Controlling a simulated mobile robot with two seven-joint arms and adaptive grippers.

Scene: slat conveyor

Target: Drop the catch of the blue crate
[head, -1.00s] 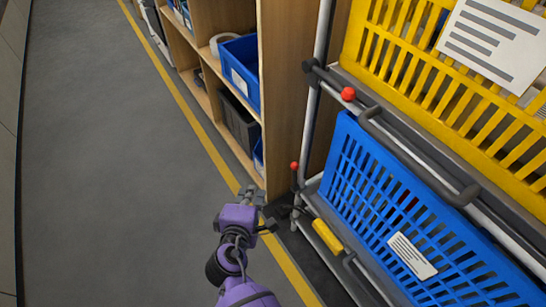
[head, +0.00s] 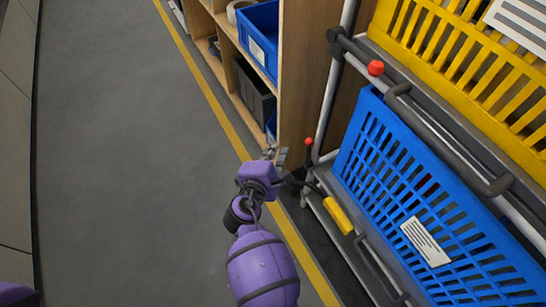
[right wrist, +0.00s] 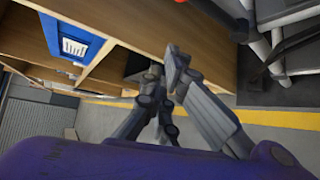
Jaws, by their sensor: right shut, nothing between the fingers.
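The blue crate (head: 410,190) sits on the rack's lower level at the right, with a white label on its side. A short dark lever with a red knob (head: 309,143), apparently its catch, stands upright by the crate's near left corner. My right gripper (head: 275,155) is just left of this lever, apart from it, shut and empty. In the right wrist view its fingers (right wrist: 168,72) come together in front of the wooden shelf. My left gripper is out of view.
A yellow crate (head: 465,65) sits above, with another red knob (head: 375,68) at its corner. A yellow handle (head: 337,215) hangs below the blue crate. The wooden shelf (head: 305,80) stands close behind my right gripper. The floor (head: 130,150) at left is clear.

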